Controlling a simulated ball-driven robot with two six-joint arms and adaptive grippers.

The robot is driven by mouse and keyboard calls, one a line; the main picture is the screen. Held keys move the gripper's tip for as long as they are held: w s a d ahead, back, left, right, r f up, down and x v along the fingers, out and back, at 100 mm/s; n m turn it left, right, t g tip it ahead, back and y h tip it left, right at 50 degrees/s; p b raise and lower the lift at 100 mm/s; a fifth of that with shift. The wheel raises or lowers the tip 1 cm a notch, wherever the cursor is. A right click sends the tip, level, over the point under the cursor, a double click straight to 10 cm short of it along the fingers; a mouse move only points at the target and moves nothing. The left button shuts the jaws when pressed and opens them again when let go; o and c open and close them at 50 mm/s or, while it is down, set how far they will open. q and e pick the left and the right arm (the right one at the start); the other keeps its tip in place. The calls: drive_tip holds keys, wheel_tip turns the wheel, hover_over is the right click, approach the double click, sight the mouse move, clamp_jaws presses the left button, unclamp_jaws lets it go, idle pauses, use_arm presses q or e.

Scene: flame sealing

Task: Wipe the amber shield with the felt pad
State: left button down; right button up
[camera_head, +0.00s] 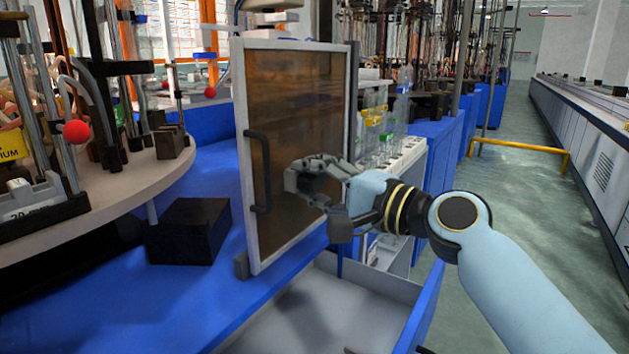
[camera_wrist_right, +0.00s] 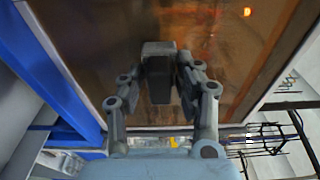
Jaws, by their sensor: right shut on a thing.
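The amber shield (camera_head: 300,100) is an upright brown translucent panel in a pale frame, with a dark vertical handle on its left side. It also fills much of the right wrist view (camera_wrist_right: 100,50). My right gripper (camera_head: 302,182) is in front of the panel's lower middle, right of the handle. In the right wrist view its fingers are shut on a dark grey block, the felt pad (camera_wrist_right: 160,80), which is against or very close to the amber surface. In the head view the pad is hard to make out among the fingers. My left gripper is out of view.
A black box (camera_head: 188,232) stands on the blue bench left of the shield. A round table (camera_head: 110,190) with rods and a red ball is at the left. A rack of glass tubes (camera_head: 400,155) stands behind the gripper at the right. An open grey tray space lies below.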

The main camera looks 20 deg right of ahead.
drive_tip(key=shift+x, duration=0.8)
